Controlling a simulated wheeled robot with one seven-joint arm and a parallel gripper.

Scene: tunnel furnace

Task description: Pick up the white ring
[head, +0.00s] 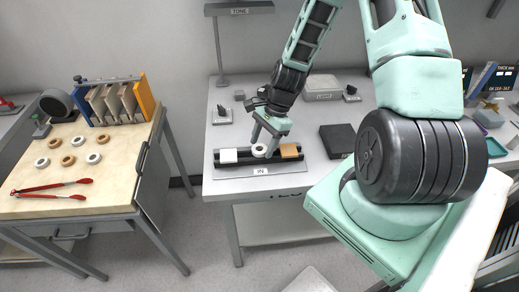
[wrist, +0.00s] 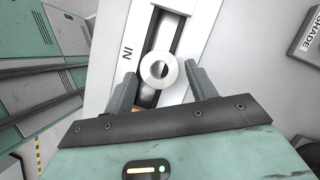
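My gripper (head: 266,141) is lowered over the fixture, right at the ring. In the wrist view my gripper (wrist: 160,68) is open, with one finger on each side of the ring and visible gaps between. The head view does not show clearly whether the fingers touch it.
A black box (head: 338,140) stands to the right. A separate table (head: 110,190) at left holds several tan and white rings, red tongs (head: 52,187) and a rack (head: 118,101).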

